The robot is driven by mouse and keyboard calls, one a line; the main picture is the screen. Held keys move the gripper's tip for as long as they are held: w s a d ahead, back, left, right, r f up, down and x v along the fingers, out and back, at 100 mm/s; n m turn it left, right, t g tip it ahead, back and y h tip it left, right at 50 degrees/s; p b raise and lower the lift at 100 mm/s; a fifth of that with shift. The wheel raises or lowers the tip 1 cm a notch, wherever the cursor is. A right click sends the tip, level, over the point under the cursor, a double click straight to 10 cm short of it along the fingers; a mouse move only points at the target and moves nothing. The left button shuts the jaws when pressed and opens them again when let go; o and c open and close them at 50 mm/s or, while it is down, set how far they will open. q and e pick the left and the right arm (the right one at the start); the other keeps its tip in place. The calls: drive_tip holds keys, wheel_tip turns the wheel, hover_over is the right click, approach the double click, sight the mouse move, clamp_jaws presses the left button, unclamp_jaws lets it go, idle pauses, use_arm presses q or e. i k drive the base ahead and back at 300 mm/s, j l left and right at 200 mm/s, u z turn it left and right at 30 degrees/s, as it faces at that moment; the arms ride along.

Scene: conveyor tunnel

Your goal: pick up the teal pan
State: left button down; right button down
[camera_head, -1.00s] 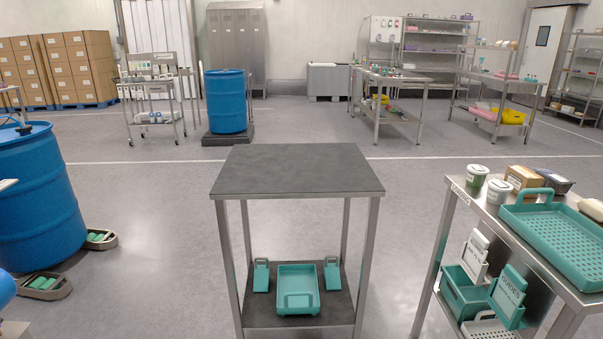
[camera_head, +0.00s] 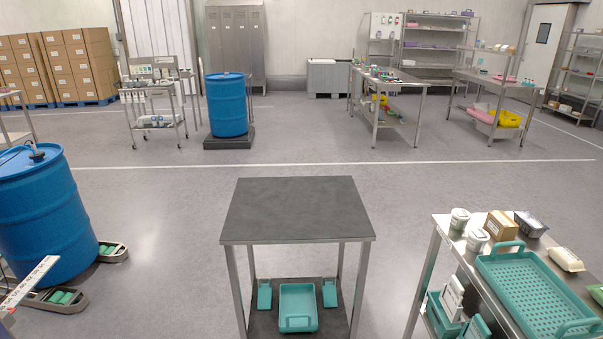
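A teal pan-like tray (camera_head: 298,296) with a raised rim and a handle at its front lies on the lower shelf (camera_head: 262,322) of the small dark-topped table. Two small teal pieces, one at the left (camera_head: 264,295) and one at the right (camera_head: 330,293), stand beside it. A larger teal perforated tray (camera_head: 535,283) with upright handles lies on the steel cart at the right. Which one the task calls the pan I cannot tell for sure. Neither gripper shows in this view.
The dark table top (camera_head: 297,209) is bare. The right cart holds lidded cups (camera_head: 459,219), a brown box (camera_head: 502,225) and teal bins below. A blue drum (camera_head: 38,220) stands at the left with low grey-rimmed holders by it. The floor between is clear.

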sight(296, 304)
drive_tip(key=i+u, duration=0.2)
drive_tip(key=i, duration=0.25)
drive_tip(key=i+l+u, duration=0.2)
drive_tip(key=i, duration=0.25)
drive_tip(key=i+l+u, duration=0.2)
drive_tip(key=i, duration=0.2)
